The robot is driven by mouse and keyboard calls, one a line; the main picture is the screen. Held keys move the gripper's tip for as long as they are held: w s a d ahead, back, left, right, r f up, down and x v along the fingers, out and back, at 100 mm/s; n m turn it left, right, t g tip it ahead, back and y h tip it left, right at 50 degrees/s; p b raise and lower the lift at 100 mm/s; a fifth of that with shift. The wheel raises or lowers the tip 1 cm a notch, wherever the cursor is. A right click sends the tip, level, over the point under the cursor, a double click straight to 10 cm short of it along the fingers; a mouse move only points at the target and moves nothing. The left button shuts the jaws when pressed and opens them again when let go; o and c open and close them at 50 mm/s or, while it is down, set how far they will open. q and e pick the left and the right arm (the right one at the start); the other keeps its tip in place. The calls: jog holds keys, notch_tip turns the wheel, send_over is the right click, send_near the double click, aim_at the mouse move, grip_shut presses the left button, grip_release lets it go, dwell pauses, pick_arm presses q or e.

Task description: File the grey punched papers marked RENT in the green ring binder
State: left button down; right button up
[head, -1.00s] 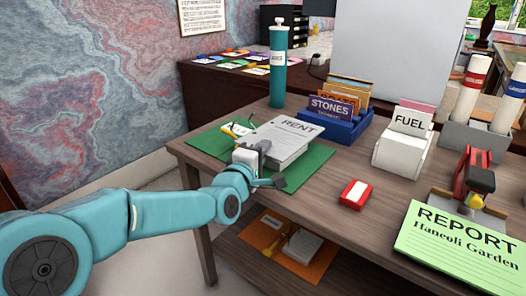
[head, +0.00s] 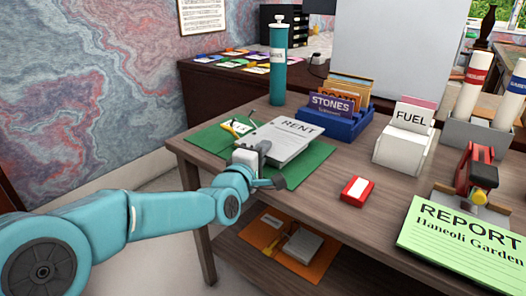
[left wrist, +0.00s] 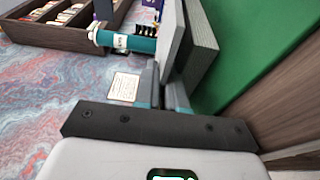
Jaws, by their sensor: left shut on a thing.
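The grey papers marked RENT (head: 284,138) form a thick stack over the green ring binder (head: 316,163), which lies open and flat near the desk's left corner. Dark ring parts (head: 245,121) show at the stack's back left. My left gripper (head: 262,163) is at the stack's near edge, shut on the papers; its fingertips are mostly hidden in the head view. In the left wrist view, the fingers (left wrist: 164,88) meet the grey stack (left wrist: 199,58), with the green cover (left wrist: 245,45) to its right. I cannot tell whether the holes sit on the rings. My right gripper is not in view.
A small white card with yellow (head: 236,127) lies on the binder's left side. A teal cylinder (head: 278,75), a blue card box (head: 345,124), a white FUEL holder (head: 403,148) and a red box (head: 357,189) stand around.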

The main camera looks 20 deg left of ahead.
pick_arm(q)
jog(key=shift+f+b, duration=0.35)
jog(key=shift+b, duration=0.05)
